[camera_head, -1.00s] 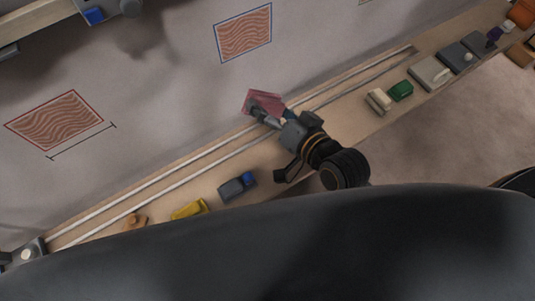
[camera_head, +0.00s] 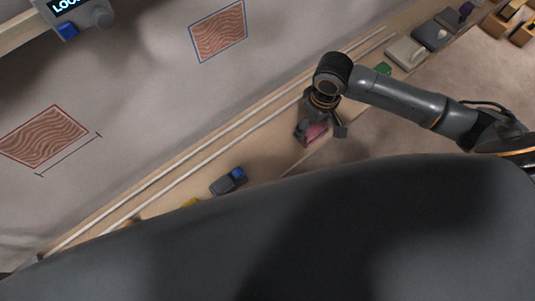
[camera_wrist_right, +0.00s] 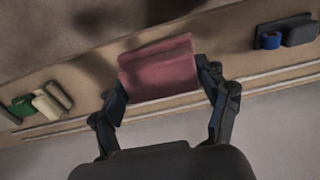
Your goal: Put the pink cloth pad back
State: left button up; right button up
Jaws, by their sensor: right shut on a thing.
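The pink cloth pad (camera_head: 314,134) is in my right gripper (camera_head: 322,131), over the front part of the long wooden shelf (camera_head: 275,150). In the right wrist view the pad (camera_wrist_right: 158,68) lies between the two fingers of the right gripper (camera_wrist_right: 165,92), which is shut on it. I cannot tell whether the pad touches the shelf. My left gripper is not in view.
A grey block with a blue part (camera_head: 229,181) sits on the shelf to the left. A green block (camera_head: 383,69) and a pale grey block (camera_head: 406,53) are to the right. Two light rails (camera_head: 180,165) run along the shelf. Bare shelf shows left of the gripper.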

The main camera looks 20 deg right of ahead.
jog(key=shift+d+r, duration=0.15)
jog(key=shift+d, duration=0.45)
jog(key=a+f, duration=0.3)
jog(key=a, duration=0.1)
jog(key=w+a+f, duration=0.1)
jog(key=a+f, duration=0.1)
jog(key=a, duration=0.2)
jog(key=a+f, duration=0.3)
jog(key=a, duration=0.1)
jog(key=shift+w+a+f, duration=0.2)
jog(key=shift+w+f, duration=0.1)
jog(key=shift+w, duration=0.1)
jog(key=f, duration=0.1)
jog(key=a+f, duration=0.1)
jog(key=f, duration=0.1)
jog(key=shift+f, duration=0.65)
jog(key=o, duration=1.1)
jog(key=shift+c, duration=0.2)
notch_tip(320, 180, up, 12)
jog(key=shift+p, duration=0.45)
